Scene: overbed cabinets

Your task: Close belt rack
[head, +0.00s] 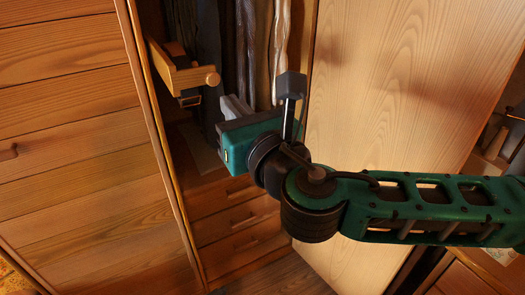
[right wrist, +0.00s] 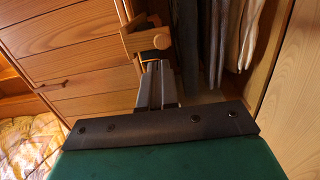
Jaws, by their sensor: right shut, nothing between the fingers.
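The belt rack (head: 180,76) is a light wooden bar with a round knob at its front end. It sticks out at the left side of the open wardrobe. It also shows in the right wrist view (right wrist: 143,42), just beyond my fingertips. My right gripper (head: 232,106) is shut and empty, a little below and to the right of the rack's knob in the head view. In the right wrist view its fingers (right wrist: 157,80) are together and point towards the rack. I cannot tell whether they touch it. My left gripper is not in view.
Hanging clothes (head: 258,50) fill the wardrobe to the right of the rack. Drawers (head: 235,222) lie below. A pale open door (head: 400,80) stands at the right, behind my arm. A slatted wooden front (head: 75,130) is at the left. A patterned bedspread (right wrist: 28,145) shows at lower left.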

